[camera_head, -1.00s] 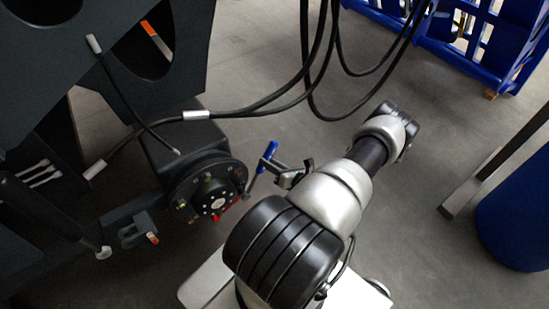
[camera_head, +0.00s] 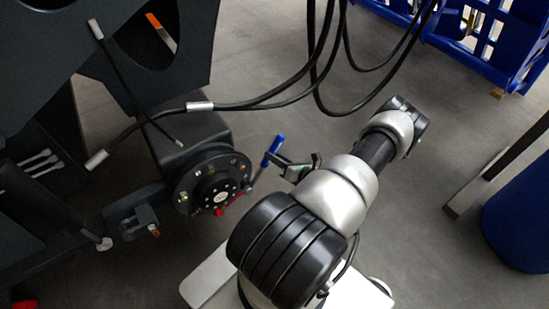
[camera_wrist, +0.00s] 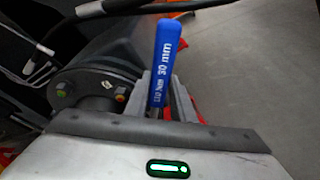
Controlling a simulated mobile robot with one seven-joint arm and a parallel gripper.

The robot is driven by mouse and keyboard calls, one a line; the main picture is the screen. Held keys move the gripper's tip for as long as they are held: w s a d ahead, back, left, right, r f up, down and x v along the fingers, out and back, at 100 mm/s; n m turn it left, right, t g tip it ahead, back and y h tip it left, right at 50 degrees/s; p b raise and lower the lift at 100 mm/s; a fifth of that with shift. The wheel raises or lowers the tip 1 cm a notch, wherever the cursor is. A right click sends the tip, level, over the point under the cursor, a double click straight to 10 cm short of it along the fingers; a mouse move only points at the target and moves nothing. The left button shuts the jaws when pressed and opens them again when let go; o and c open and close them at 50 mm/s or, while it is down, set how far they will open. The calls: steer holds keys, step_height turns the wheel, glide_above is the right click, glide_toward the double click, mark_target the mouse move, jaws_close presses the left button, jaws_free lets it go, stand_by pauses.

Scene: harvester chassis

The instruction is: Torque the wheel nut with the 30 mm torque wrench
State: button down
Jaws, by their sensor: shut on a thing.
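The torque wrench has a blue handle (camera_head: 273,150) in the head view. In the wrist view its handle (camera_wrist: 166,62) stands upright and reads "110 Nm 30 mm". My gripper (camera_head: 287,166) is shut on it, with a finger on each side of the handle in the wrist view (camera_wrist: 160,98). The wrench's thin grey shaft runs down toward the right side of the dark wheel hub (camera_head: 213,184). Colored nuts ring the hub face; the hub also shows at left in the wrist view (camera_wrist: 92,88). A red part (camera_head: 232,201) crosses the hub's lower right. I cannot tell whether the wrench head touches a nut.
The dark chassis (camera_head: 150,70) fills the left. Black hoses (camera_head: 262,104) hang across the top, above the hub and wrench. A blue rack (camera_head: 490,45) stands at the back right and a blue drum (camera_head: 520,228) at the right edge. Grey floor between is clear.

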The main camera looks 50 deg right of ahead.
steer(key=shift+a+r, duration=0.25)
steer(key=s+a, duration=0.2)
steer(key=s, duration=0.9)
steer(key=shift+s+a, duration=0.25)
steer(key=shift+a, duration=0.1)
stand_by(0.5)
